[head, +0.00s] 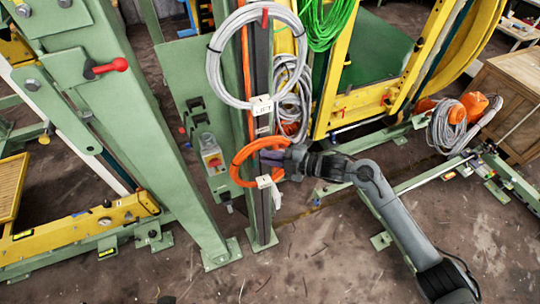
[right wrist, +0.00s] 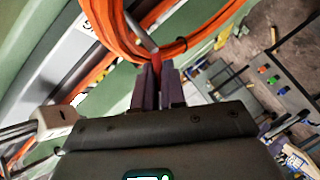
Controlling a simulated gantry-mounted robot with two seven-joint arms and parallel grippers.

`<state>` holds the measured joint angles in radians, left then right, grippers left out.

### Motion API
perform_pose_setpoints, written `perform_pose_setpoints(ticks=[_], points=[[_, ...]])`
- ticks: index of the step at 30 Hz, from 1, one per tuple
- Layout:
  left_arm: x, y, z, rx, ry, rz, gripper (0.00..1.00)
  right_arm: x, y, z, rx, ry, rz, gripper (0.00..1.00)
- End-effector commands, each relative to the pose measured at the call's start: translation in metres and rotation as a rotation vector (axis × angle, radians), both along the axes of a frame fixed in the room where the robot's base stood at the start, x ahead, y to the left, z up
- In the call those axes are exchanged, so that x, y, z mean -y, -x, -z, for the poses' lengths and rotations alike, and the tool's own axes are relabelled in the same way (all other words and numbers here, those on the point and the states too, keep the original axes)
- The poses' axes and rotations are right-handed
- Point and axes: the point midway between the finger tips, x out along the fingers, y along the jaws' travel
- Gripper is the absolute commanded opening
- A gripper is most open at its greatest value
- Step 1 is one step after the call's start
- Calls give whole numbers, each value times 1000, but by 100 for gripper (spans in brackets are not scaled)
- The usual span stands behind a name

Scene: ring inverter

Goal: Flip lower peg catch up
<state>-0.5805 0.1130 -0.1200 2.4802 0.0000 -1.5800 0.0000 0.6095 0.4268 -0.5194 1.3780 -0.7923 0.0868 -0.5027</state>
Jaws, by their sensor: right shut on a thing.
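The lower peg shows in the right wrist view as a short grey rod (right wrist: 141,36) inside the orange cable coil. Its red catch (right wrist: 155,59) is at the tip, between my fingertips. My right gripper (right wrist: 156,78) is shut on the catch. In the head view my right gripper (head: 272,156) reaches in from the right at the orange coil (head: 239,163) on the dark upright post, and hides the lower peg and catch. The upper peg's red catch (head: 265,18) points up inside the grey cable coil (head: 214,62). My left gripper is not in view.
A white tag (head: 264,181) sits just below my right gripper. A green post (head: 165,140) stands to the left, with a switch box (head: 212,158) behind. Yellow frames (head: 345,105) and an orange-plugged cable bundle (head: 450,125) are at the right. The front floor is clear.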

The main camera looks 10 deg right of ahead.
Motion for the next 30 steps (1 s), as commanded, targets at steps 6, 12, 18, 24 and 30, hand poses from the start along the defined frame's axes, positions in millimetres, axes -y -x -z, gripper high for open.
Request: perform_pose_setpoints(ticks=[6,12,18,24,30], points=[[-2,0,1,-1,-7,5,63,1,0,1,0,1,2,32],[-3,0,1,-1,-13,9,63,1,0,1,1,0,1,32],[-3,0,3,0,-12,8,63,7,2,0,2,1,3,32],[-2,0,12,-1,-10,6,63,30,15,-3,3,3,2,32],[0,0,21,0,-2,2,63,60,31,-11,3,3,3,32]])
